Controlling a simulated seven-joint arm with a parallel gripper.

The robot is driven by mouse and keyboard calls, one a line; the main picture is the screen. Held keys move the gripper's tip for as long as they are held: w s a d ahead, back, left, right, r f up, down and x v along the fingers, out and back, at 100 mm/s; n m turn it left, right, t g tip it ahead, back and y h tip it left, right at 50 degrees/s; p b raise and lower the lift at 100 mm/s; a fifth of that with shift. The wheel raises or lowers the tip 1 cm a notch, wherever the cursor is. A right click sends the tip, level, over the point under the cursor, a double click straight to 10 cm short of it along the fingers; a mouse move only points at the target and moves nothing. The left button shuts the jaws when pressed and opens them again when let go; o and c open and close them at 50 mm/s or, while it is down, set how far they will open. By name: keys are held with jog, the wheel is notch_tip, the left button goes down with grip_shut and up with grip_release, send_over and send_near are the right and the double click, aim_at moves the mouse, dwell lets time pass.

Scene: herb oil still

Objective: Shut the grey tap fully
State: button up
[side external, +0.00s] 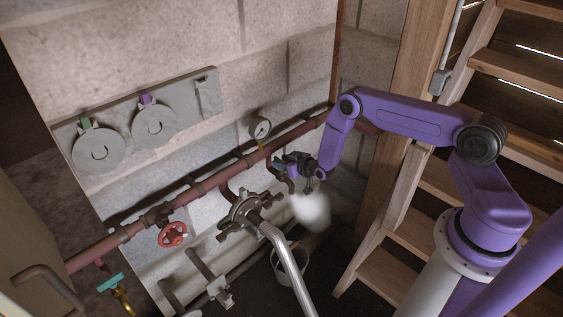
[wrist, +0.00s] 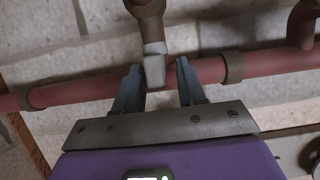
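The grey tap shows in the wrist view as a short pale grey lever (wrist: 154,66) under a brown valve body (wrist: 148,14), in front of the red pipe. My gripper (wrist: 158,63) has its two blue-grey fingers apart, one on each side of the lever. A gap shows on the lever's right; the left finger is very near its left edge, and I cannot tell if they touch. In the side external view my gripper (side external: 283,165) is at the wall pipe below the gauge, and it hides most of the tap.
A white steam cloud (side external: 311,210) hangs just below my gripper, above a bucket (side external: 290,266). A dial gauge (side external: 260,129), a red handwheel (side external: 173,235) and a teal-handled tap (side external: 110,282) are nearby. The red pipe (side external: 110,241) runs along the block wall. Wooden stairs (side external: 385,275) stand at the right.

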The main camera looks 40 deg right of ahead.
jog(key=shift+w+f, duration=0.2)
jog(key=shift+w, duration=0.25)
jog(key=shift+c, duration=0.3)
grip_shut()
jog(key=m+h, duration=0.2)
jog(key=shift+a+h, duration=0.15)
jog(key=shift+h, duration=0.15)
jog(key=shift+m+g+h, duration=1)
jog(key=shift+m+h, duration=1)
